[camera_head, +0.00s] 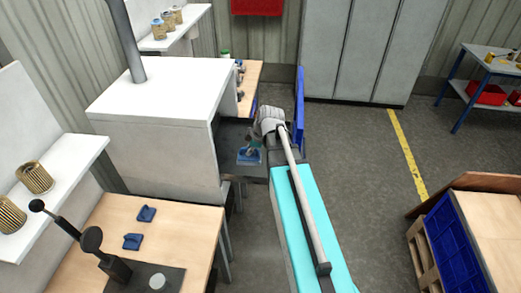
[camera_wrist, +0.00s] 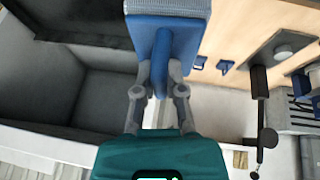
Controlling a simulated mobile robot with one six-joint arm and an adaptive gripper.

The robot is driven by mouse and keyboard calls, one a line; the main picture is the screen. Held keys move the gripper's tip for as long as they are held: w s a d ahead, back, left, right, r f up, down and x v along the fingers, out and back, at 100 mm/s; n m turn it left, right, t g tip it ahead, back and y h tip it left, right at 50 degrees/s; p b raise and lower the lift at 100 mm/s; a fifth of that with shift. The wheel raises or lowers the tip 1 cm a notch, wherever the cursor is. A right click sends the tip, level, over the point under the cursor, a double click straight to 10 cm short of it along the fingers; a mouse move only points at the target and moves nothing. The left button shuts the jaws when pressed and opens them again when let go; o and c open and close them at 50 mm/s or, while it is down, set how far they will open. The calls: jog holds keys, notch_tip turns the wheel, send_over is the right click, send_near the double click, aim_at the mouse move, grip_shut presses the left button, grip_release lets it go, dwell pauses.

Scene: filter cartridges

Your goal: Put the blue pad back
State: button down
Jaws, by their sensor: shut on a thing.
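My gripper (camera_wrist: 160,78) is shut on a blue pad (camera_wrist: 182,38) by its raised blue grip. The held pad shows at the top of the wrist view, with a pale ribbed edge. In the head view my gripper (camera_head: 254,143) is small and partly hidden by my arm, with the held pad (camera_head: 247,157) below it, beside the white cabinet. Two more blue pieces (camera_head: 146,213) (camera_head: 132,241) lie on the wooden bench (camera_head: 185,222). They also show in the wrist view (camera_wrist: 199,62) (camera_wrist: 224,66), right of the held pad.
The white cabinet (camera_head: 160,95) stands left of my gripper. A dark grey recess (camera_wrist: 85,95) with pale walls fills the wrist view's left. A black lever tool (camera_head: 112,265) stands on the bench. Gold filters (camera_head: 34,178) sit on a shelf. Open floor (camera_head: 355,160) lies to the right.

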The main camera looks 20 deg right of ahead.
aim_at(248, 158)
jog(key=s+a, duration=0.2)
jog(key=s, duration=0.1)
jog(key=shift+s, duration=0.25)
jog(key=shift+f, duration=0.1)
dwell(0.4)
notch_tip(248, 158, down, 11)
jog(key=b, duration=1.1)
jog(key=shift+a+f, duration=0.1)
jog(key=shift+a, duration=0.1)
dwell(0.3)
